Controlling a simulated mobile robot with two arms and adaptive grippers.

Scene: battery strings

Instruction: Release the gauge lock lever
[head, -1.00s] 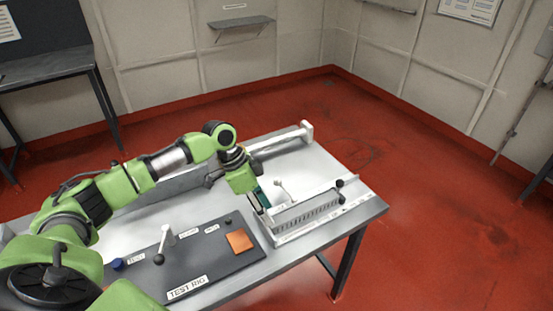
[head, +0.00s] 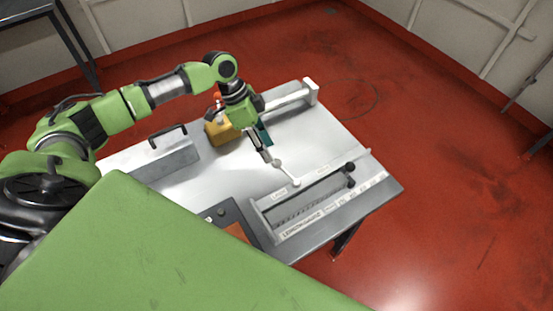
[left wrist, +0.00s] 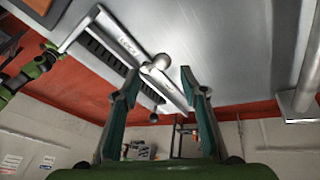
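The gauge (head: 318,208) lies along the right front of the table, with a slotted bed and a "LOCK" label that also shows in the left wrist view (left wrist: 118,42). Its pale lock lever (head: 287,174) has a round knob and sticks up at the back edge of the gauge. My left gripper (head: 269,148) is just behind and above the knob, pointing down. In the left wrist view the gripper (left wrist: 160,76) is open, and the lever's knob (left wrist: 162,61) appears between the two teal-padded fingertips. I cannot tell whether they touch it. My right gripper is not seen.
A yellow block (head: 220,131) is behind my left gripper, and a grey handled box (head: 172,157) is to the left. My large green arm link hides much of the front panel. Bare tabletop lies behind the gauge.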

